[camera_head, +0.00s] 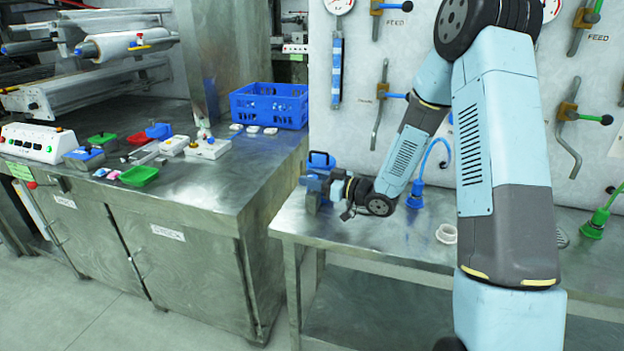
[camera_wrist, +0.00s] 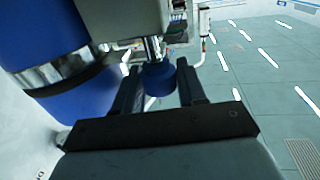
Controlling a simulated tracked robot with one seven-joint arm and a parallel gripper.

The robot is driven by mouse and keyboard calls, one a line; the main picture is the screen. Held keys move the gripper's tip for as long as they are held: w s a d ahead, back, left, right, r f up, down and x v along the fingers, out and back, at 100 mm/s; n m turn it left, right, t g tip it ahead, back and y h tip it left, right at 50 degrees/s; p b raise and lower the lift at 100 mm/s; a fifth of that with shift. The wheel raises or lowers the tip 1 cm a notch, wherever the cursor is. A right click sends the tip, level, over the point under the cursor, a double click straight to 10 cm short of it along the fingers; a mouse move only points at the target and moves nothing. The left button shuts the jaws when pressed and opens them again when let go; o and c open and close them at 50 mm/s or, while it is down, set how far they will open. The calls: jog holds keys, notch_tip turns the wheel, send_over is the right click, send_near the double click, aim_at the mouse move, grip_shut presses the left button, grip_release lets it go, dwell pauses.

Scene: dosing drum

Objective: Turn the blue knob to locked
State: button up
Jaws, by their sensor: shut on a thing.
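The blue knob (camera_wrist: 158,79) shows in the wrist view, on a short metal stem under a grey housing (camera_wrist: 130,18). My gripper (camera_wrist: 160,88) has one dark finger on each side of the knob and is shut on it. No locked mark is readable, so I cannot tell the knob's setting. In the head view my gripper (camera_head: 326,189) is at the left end of the metal table, at a small blue and grey unit (camera_head: 320,161). The knob itself is hidden there behind my gripper and the unit.
A blue cylinder (camera_wrist: 40,45) with a metal band stands close left of the fingers in the wrist view. A wall panel with levers and gauges (camera_head: 338,5) rises behind the metal table (camera_head: 400,243). A blue crate (camera_head: 268,105) sits on the left counter (camera_head: 225,185).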

jog(key=shift+r+m+t+h, duration=0.1)
jog(key=shift+m+t+h, duration=0.2)
jog(key=shift+t, duration=0.1)
jog(key=m+t+h, duration=0.3)
jog(key=t, duration=0.1)
jog(key=shift+m+h, duration=0.4)
jog(key=m+t+h, duration=0.2)
jog(key=h, duration=0.1)
jog(key=m+t+h, duration=0.1)
jog(key=m+h, duration=0.1)
jog(key=h, duration=0.1)
jog(key=shift+a+m+t+h, duration=0.1)
jog(key=shift+m+t+h, duration=0.3)
jog(key=m+h, duration=0.2)
jog(key=h, duration=0.1)
jog(key=m+h, duration=0.2)
jog(key=h, duration=0.2)
jog(key=shift+m, duration=0.4)
jog(key=shift+m+g+h, duration=0.4)
jog(key=shift+m+h, duration=0.55)
jog(key=shift+h, duration=0.55)
jog(key=shift+m+g+h, duration=0.4)
jog(key=shift+m+h, duration=0.55)
jog(key=shift+h, duration=0.85)
jog(key=o, duration=0.9)
